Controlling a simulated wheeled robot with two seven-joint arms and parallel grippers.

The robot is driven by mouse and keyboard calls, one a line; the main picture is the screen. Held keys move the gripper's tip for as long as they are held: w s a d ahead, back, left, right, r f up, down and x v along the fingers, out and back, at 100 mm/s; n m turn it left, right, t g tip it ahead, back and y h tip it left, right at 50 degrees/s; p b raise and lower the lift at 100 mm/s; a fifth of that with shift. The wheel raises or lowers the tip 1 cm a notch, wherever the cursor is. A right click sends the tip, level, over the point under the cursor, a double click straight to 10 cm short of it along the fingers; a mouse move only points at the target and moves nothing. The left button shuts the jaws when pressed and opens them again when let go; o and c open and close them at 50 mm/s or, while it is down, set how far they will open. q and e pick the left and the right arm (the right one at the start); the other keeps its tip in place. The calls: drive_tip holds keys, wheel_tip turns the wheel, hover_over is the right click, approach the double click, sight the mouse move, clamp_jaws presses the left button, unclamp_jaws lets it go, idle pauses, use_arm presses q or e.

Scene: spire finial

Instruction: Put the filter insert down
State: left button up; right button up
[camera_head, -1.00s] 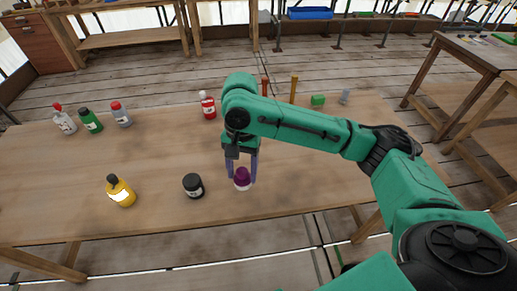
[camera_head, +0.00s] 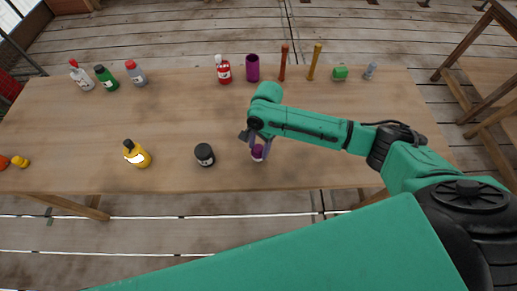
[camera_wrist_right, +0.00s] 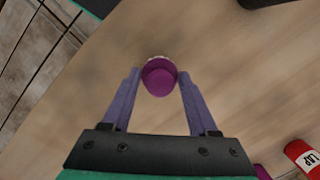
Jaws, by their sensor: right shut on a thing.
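The filter insert, a small purple piece with a pale band (camera_head: 257,153), is between the fingers of my right gripper (camera_head: 259,147), right of the black jar. In the right wrist view the insert (camera_wrist_right: 159,77) shows its round purple end, with the fingers of my right gripper (camera_wrist_right: 157,82) on either side of it. My right gripper is shut on it and points down near the table's front edge. I cannot tell whether the insert touches the tabletop. My left gripper is not in view.
On the wooden table (camera_head: 330,165) stand a black jar (camera_head: 204,155), a yellow bottle (camera_head: 137,154), a red bottle (camera_head: 223,70) and a purple cylinder (camera_head: 252,68). The tabletop right of the insert is clear.

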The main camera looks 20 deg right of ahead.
drive_tip(key=shift+s+a+f, duration=0.1)
drive_tip(key=shift+f, duration=0.7)
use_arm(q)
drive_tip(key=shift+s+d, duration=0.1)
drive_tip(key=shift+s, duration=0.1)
use_arm(e)
drive_tip(key=shift+f, duration=0.3)
drive_tip(key=shift+f, duration=0.1)
drive_tip(key=o, duration=1.2)
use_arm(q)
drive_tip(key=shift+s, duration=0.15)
use_arm(e)
drive_tip(key=shift+o, duration=0.5)
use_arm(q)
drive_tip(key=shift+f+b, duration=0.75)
use_arm(e)
wheel_tip(320, 180, up, 12)
drive_tip(key=w+d, duration=0.1)
drive_tip(key=shift+d, duration=0.35)
